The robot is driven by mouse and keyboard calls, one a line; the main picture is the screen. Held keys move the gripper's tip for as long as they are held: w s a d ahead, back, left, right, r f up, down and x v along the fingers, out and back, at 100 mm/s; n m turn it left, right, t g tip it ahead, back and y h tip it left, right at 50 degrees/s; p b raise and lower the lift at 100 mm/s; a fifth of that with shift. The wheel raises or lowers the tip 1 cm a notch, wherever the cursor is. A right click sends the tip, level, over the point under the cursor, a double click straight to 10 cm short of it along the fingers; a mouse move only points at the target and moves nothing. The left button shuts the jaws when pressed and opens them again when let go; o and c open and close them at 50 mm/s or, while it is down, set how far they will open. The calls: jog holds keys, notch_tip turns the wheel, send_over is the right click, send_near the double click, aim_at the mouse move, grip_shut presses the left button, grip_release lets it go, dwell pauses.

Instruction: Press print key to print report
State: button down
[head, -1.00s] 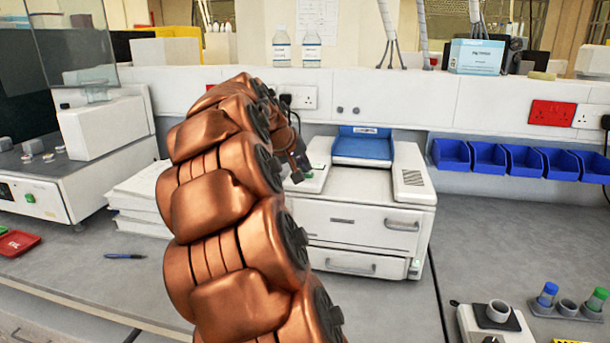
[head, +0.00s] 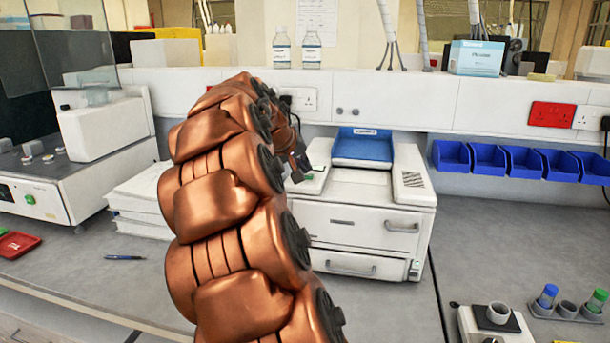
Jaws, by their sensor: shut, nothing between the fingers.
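A white printer (head: 365,215) with two front drawers stands on the grey bench against the back wall. A blue paper tray (head: 361,148) sits on its top. A light control panel (head: 318,178) shows at the printer's upper left, partly covered by my arm. My gripper (head: 299,174) is shut and empty, its tips pointing down at the near left part of that panel. The tips look very close to the panel or on it; I cannot tell whether they touch. The print key cannot be made out behind the fingers.
A stack of white paper (head: 141,203) lies left of the printer, with a blue pen (head: 125,258) in front. Blue bins (head: 489,158) hang on the wall at the right. A small device (head: 492,325) and a vial rack (head: 565,310) stand at the front right.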

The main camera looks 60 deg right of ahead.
jog(key=shift+r, duration=0.45)
jog(key=shift+r+p, duration=1.3)
jog(key=shift+r, duration=1.2)
